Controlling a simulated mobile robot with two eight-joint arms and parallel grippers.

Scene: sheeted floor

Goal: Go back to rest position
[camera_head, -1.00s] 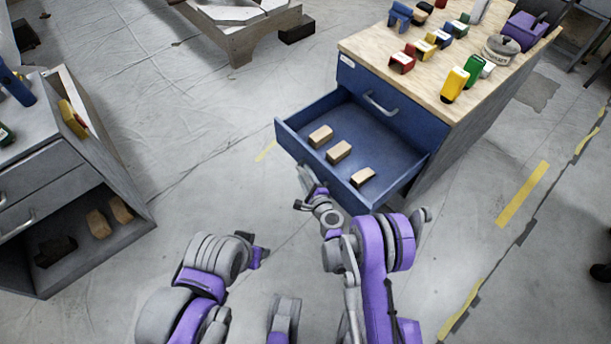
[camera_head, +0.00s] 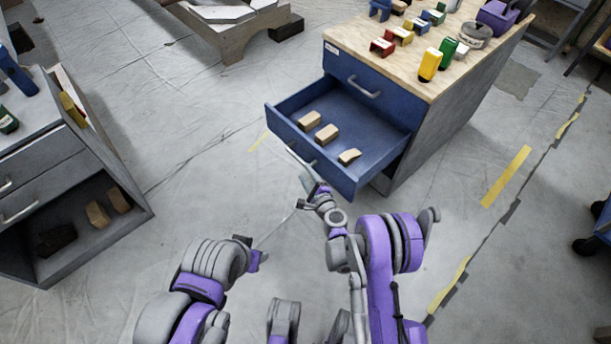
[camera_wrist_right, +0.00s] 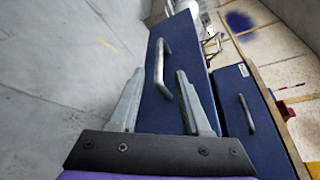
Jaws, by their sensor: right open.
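My right gripper (camera_head: 305,192) is open and empty, just in front of the blue drawer (camera_head: 341,180), which is pulled out of the blue cabinet. In the right wrist view the two fingers of my right gripper (camera_wrist_right: 159,95) are spread apart, with the drawer's grey handle (camera_wrist_right: 160,68) beyond and between their tips. The fingers appear clear of the handle. My left gripper (camera_head: 250,252) is low in the head view, over the floor; its fingers are too small to tell whether they are open.
Several tan blocks (camera_head: 326,133) lie in the open drawer. The wooden cabinet top (camera_head: 400,67) holds several coloured items. A grey cabinet (camera_head: 108,232) stands at left, with blocks on its open shelf. Bare sheeted floor (camera_head: 200,140) lies between the cabinets.

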